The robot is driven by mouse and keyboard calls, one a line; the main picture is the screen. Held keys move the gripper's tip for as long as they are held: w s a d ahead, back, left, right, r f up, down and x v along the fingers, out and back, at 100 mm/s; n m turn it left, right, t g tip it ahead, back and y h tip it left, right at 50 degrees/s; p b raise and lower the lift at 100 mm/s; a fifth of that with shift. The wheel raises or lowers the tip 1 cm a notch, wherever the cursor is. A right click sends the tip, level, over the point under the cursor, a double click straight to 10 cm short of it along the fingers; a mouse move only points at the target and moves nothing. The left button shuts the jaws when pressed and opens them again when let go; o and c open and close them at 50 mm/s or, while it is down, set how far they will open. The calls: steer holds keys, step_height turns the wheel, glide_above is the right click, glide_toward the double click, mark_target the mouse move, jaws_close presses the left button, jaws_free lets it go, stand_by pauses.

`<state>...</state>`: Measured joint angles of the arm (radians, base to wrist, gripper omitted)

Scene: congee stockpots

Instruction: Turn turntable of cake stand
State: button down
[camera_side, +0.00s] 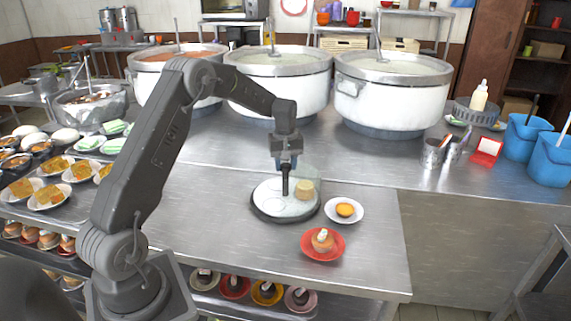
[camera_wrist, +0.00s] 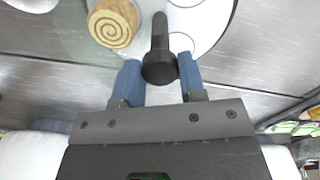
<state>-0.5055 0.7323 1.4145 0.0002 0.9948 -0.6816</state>
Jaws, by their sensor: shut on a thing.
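The cake stand has a round white turntable (camera_side: 272,200) with a black rim, on the steel counter below the big pots. A black upright post (camera_side: 285,185) rises from the turntable; its dark knob (camera_wrist: 159,66) shows in the wrist view. My gripper (camera_side: 285,167) is above the turntable and shut on the post, with its blue fingers (camera_wrist: 158,70) on either side of the knob. A swirl roll cake (camera_side: 303,190) sits on the turntable right of the post; its spiral top (camera_wrist: 112,24) shows in the wrist view. A clear curved cover (camera_side: 310,178) stands around the cake's back and right side.
A white plate with an orange-yellow tart (camera_side: 345,210) and a red plate (camera_side: 322,246) with a small cake lie close to the stand's right. Large white pots (camera_side: 392,104) line the back.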

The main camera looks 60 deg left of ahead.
steer(key=shift+m, duration=9.8)
steer(key=c, duration=0.7)
jaws_free()
steer(key=shift+r, duration=0.15)
